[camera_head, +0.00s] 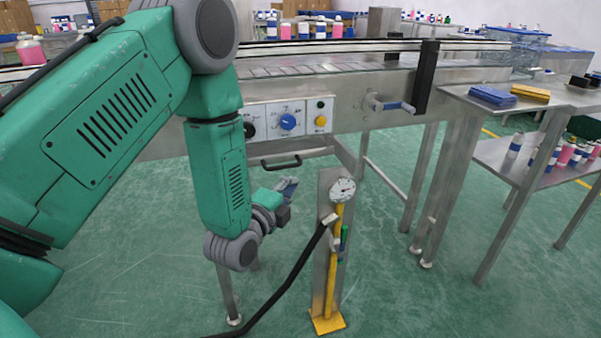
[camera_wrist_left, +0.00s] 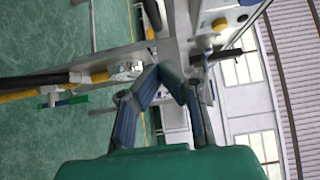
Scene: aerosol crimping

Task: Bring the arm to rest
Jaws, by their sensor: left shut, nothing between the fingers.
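My left arm comes in from the left in the head view, large and green, bent down at the elbow. Its gripper (camera_head: 288,188) points to the right, in front of the conveyor machine and above the floor. In the left wrist view the blue fingers of the left gripper (camera_wrist_left: 168,72) come together at their tips, with nothing between them. The gripper is left of a steel post with a pressure gauge (camera_head: 342,189) and appears apart from it. The gauge also shows in the left wrist view (camera_wrist_left: 125,70). My right gripper is not in view.
The conveyor's control panel (camera_head: 288,121) with a blue knob is behind the gripper. A black hose (camera_head: 290,282) runs from the yellow-based post. A steel table (camera_head: 520,100) with blue and yellow cloths stands at the right. Green floor is open at the front.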

